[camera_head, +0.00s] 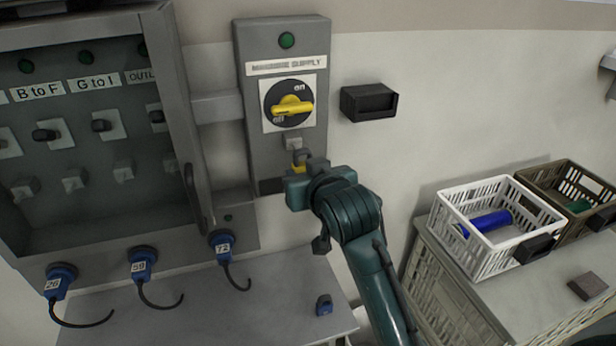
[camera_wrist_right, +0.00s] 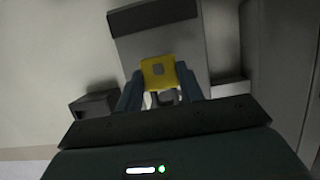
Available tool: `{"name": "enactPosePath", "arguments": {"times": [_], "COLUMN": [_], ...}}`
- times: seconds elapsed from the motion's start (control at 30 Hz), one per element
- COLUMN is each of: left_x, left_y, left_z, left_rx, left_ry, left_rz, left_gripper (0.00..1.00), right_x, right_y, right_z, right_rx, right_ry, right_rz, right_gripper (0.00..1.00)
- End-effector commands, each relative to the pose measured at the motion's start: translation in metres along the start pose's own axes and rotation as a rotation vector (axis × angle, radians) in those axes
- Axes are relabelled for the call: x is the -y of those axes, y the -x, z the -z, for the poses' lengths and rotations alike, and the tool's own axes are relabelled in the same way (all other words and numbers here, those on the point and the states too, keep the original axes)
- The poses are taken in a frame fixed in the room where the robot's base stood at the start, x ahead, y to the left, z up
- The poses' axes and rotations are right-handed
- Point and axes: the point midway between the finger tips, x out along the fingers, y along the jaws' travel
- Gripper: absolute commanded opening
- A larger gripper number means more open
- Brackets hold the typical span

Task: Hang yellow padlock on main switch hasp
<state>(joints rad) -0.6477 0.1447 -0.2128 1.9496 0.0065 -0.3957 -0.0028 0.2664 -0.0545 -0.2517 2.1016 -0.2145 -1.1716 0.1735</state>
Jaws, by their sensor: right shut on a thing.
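The main switch box (camera_head: 255,95), labelled "MACHINE SUPPLY", is on the wall with a yellow rotary handle (camera_head: 292,106) and a green lamp on top. A small grey hasp (camera_head: 292,143) sits below the handle. The yellow padlock (camera_wrist_right: 158,73) is between the fingers of my right gripper (camera_wrist_right: 160,92), which is shut on it. In the head view my right gripper (camera_head: 299,172) is just below the hasp, and only a bit of yellow shows. I cannot tell whether the shackle is through the hasp. My left gripper is not in view.
An open grey cabinet (camera_head: 180,100) with labelled switches stands left. Blue plugs (camera_head: 142,262) hang below it. A black wall box (camera_head: 369,102) is right of the switch. A white crate (camera_head: 470,262) and brown crate (camera_head: 545,180) stand at right.

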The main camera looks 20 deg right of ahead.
Motion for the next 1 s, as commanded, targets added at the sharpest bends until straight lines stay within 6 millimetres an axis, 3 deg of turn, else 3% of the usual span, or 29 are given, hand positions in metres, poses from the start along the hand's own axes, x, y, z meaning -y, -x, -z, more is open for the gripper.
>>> {"name": "enactPosePath", "arguments": {"times": [1.0], "left_x": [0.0], "left_y": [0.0], "left_z": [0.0], "left_rx": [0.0], "left_ry": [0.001], "left_rz": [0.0], "left_gripper": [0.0], "right_x": [0.0], "right_y": [-0.022], "right_z": [0.009], "right_rx": [-0.002], "right_ry": [-0.001], "right_rz": [0.0], "right_gripper": [0.1]}}
